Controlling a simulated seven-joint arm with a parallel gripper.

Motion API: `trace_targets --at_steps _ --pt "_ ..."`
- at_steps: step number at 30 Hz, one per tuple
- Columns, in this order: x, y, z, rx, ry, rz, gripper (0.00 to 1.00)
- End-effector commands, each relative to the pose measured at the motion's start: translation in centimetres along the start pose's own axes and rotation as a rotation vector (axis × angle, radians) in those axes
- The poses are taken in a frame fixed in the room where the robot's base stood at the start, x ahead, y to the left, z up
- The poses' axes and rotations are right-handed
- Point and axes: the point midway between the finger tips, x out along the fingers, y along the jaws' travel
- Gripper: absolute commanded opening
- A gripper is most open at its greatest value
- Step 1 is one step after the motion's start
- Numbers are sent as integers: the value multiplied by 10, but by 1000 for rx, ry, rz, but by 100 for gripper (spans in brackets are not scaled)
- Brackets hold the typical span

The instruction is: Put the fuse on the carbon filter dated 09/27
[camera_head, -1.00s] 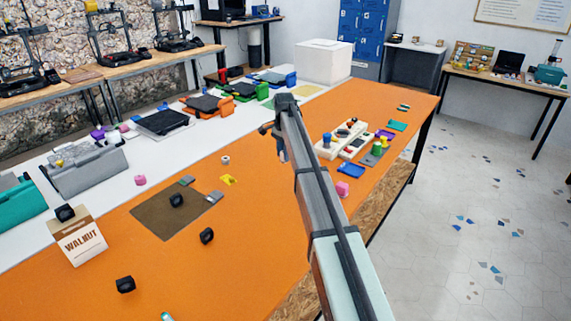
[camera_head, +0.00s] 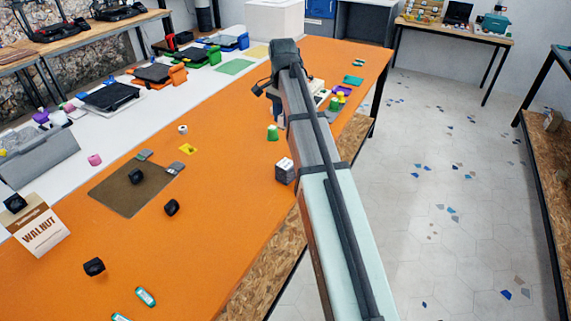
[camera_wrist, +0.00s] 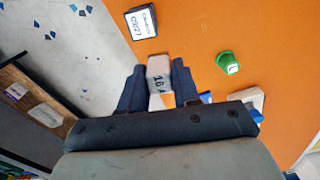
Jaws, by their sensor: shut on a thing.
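My gripper (camera_wrist: 158,76) is shut on the fuse (camera_wrist: 160,84), a pale grey piece marked "16 A", in the wrist view. In the head view the gripper (camera_head: 262,88) is over the orange table, and the fuse cannot be made out. The carbon filter (camera_wrist: 141,22) is a dark block with a white label reading 09/27. It lies ahead of the fingertips and apart from the fuse. In the head view the filter (camera_head: 284,171) sits near the table's right edge, beside my arm.
A green cylinder (camera_head: 272,132) stands near the filter; it also shows in the wrist view (camera_wrist: 229,62). A brown mat (camera_head: 125,195), black knob-like pieces (camera_head: 94,267) and a walnut box (camera_head: 40,232) lie to the left. Orange table around the filter's left is clear.

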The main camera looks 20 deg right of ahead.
Motion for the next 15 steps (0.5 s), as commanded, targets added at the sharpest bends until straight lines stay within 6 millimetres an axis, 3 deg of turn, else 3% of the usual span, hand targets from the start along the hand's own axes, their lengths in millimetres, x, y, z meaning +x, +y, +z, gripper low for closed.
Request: trace_targets --at_steps 1,5,15 --pt "6 14 11 -24 0 0 2" --pt "11 31 24 -108 0 -1 2" --pt "17 33 25 -235 -1 -1 2"
